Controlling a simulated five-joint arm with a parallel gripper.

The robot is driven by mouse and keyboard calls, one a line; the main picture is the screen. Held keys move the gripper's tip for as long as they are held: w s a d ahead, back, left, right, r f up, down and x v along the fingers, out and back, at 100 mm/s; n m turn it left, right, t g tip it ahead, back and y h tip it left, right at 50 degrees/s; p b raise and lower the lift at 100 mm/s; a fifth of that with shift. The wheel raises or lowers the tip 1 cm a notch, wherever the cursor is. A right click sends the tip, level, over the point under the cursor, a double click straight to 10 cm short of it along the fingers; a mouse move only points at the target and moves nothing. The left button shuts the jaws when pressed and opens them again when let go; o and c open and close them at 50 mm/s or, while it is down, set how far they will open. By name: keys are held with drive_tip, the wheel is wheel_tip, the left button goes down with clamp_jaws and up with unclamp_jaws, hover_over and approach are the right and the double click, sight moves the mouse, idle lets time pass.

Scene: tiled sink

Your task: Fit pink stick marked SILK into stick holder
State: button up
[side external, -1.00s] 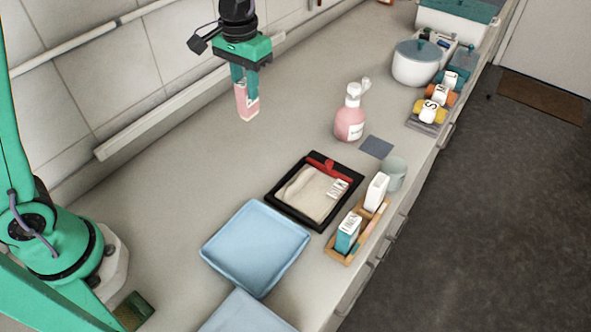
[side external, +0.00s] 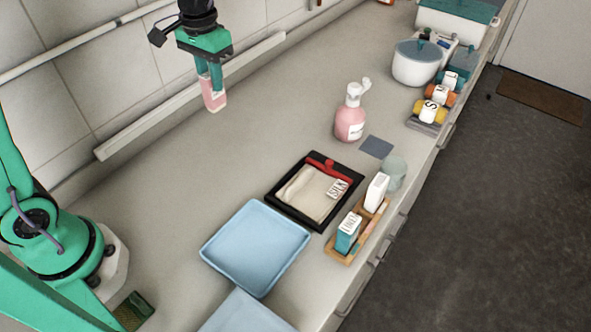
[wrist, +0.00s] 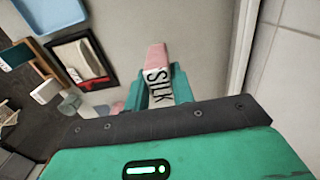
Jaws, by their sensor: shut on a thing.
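My gripper (side external: 210,84) is shut on the pink stick (side external: 214,102) and holds it in the air near the tiled wall, well apart from the wooden holder. In the wrist view the stick (wrist: 156,57) sits between my green fingers, and its white band reads SILK. The wooden holder (side external: 334,255) stands at the counter's front edge, with a teal-and-white stick (side external: 347,233) and a white stick (side external: 377,191) upright in it. An orange-pink strip shows along it, but its free slots are too small to make out.
A black tray (side external: 272,196) with a cloth and a SILK label lies beside the holder. A blue tray (side external: 255,245), pink pump bottle (side external: 349,118), cup (side external: 394,173) and white pot (side external: 416,65) stand around. The middle counter is clear; a ledge (side external: 190,95) runs along the wall.

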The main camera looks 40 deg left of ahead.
drive_tip(key=shift+w+d, duration=0.25)
drive_tip(key=shift+d, duration=0.2)
drive_tip(key=w+d, duration=0.2)
drive_tip(key=d, duration=0.7)
drive_tip(key=w+d, duration=0.2)
drive_tip(key=d, duration=0.6)
drive_tip(key=s+d+f, duration=0.2)
drive_tip(key=d, duration=0.8)
drive_tip(key=s+d+f, duration=0.1)
drive_tip(key=s+d, duration=0.2)
drive_tip(key=d, duration=0.7)
drive_tip(key=shift+w+a+f, duration=0.15)
drive_tip(key=shift+f, duration=2.35)
drive_tip(key=shift+w+a+f, duration=0.1)
drive_tip(key=shift+a+f, duration=0.05)
drive_tip(key=shift+f, duration=2.35)
drive_tip(key=shift+f, duration=0.15)
drive_tip(key=o, duration=1)
